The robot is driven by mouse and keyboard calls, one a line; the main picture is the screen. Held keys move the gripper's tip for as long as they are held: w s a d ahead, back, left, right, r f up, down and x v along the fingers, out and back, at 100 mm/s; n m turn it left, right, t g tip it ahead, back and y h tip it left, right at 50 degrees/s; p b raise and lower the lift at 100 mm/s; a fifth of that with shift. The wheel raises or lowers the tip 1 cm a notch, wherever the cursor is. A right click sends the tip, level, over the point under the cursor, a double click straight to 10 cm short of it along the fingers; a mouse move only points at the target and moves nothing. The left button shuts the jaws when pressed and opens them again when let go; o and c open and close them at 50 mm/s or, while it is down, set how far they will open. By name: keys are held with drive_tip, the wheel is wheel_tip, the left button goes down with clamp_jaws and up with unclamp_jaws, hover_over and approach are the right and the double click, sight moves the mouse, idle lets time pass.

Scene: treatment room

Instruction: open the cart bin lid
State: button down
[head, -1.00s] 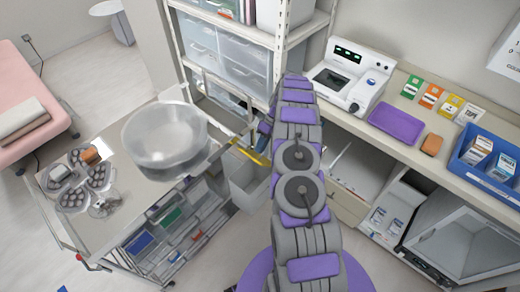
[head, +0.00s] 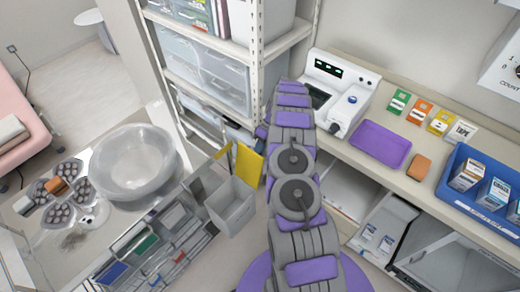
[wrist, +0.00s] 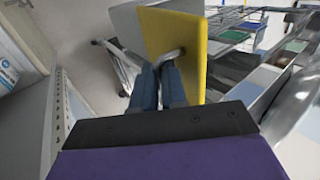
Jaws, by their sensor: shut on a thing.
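The grey cart bin (head: 231,208) hangs at the right end of the cart. Its yellow lid (head: 247,165) stands raised and tilted at the bin's back right, and the bin's top looks uncovered. In the wrist view the yellow lid (wrist: 188,45) stands steeply just past my fingers. A curved grey handle (wrist: 172,54) shows on the lid. My gripper (wrist: 172,68) is shut on this handle, with its blue fingers on both sides.
The cart top (head: 105,238) carries a clear bowl (head: 135,163) and several pill trays. A shelf rack (head: 205,75) stands behind the bin. A counter (head: 345,152) with a white device (head: 340,92) lies right of my arm.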

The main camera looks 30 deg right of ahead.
drive_tip(key=shift+s+a+f, duration=0.1)
drive_tip(key=shift+s+f, duration=0.5)
drive_tip(key=shift+f, duration=0.1)
drive_tip(key=c, duration=1.3)
unclamp_jaws()
drive_tip(key=shift+w, duration=0.15)
drive_tip(key=shift+c, duration=0.2)
drive_tip(key=shift+o, duration=0.6)
drive_tip(key=shift+w+r, duration=0.1)
drive_tip(key=shift+w, duration=0.05)
drive_tip(key=shift+w+d+r, duration=0.15)
drive_tip(key=shift+d+r, duration=0.05)
drive_tip(key=shift+r, duration=0.05)
drive_tip(key=shift+r, duration=0.15)
